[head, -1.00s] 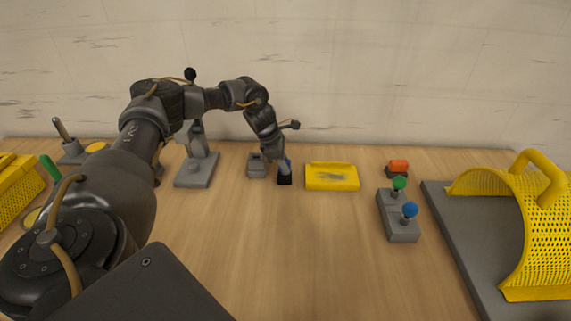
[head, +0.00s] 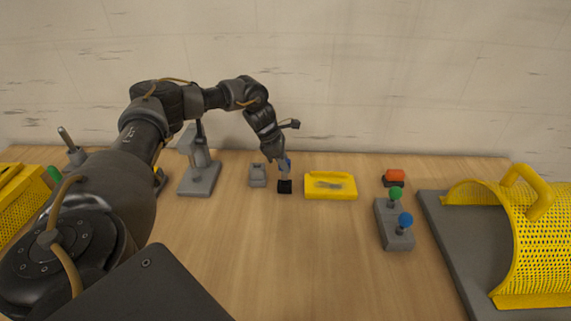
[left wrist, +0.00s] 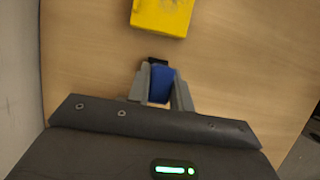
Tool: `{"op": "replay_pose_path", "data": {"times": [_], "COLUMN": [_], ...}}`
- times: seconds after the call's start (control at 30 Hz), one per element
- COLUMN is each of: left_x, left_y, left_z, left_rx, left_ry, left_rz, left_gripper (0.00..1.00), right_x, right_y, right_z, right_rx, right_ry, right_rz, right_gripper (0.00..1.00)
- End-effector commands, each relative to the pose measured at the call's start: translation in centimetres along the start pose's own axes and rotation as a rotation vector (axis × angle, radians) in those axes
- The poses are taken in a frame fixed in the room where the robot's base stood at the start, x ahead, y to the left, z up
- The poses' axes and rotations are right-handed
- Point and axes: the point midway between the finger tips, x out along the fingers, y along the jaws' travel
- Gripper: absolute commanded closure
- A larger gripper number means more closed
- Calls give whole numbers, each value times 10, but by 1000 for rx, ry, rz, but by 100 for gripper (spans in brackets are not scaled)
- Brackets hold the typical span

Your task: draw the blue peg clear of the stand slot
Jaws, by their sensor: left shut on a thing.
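The blue peg (left wrist: 161,85) is between the fingers of my left gripper (left wrist: 163,93) in the left wrist view. My left gripper (head: 284,170) is shut on it and points down just above the small black stand (head: 285,187) in the head view. Only a bit of blue shows there beside the fingers. The black stand also shows as a dark edge (left wrist: 157,61) just beyond the peg in the left wrist view. The slot and the peg's lower end are hidden, so I cannot tell whether the tip is still inside. My right gripper is out of view.
A yellow tray (head: 331,193) lies right of the stand and a small grey block (head: 257,175) left of it. A grey base with green and blue knobs (head: 394,234) and a yellow mesh guard (head: 535,245) are farther right. The table in front is clear.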

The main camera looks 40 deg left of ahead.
Motion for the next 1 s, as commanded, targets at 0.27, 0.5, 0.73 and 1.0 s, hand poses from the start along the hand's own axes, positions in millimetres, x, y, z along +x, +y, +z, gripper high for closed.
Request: {"op": "replay_pose_path", "data": {"times": [0.27,0.5,0.73,1.0], "left_x": [-16,-28,-39,-41], "left_y": [0,0,0,0], "left_z": [7,12,16,17], "left_rx": [0,0,0,0], "left_ry": [-1,0,0,0], "left_rz": [0,0,0,0], "left_gripper": [100,100,100,100], "right_x": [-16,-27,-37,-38], "right_y": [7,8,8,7], "right_z": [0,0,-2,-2], "right_rx": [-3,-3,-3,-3], "right_ry": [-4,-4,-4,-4], "right_rz": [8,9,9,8], "right_gripper": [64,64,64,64]}}
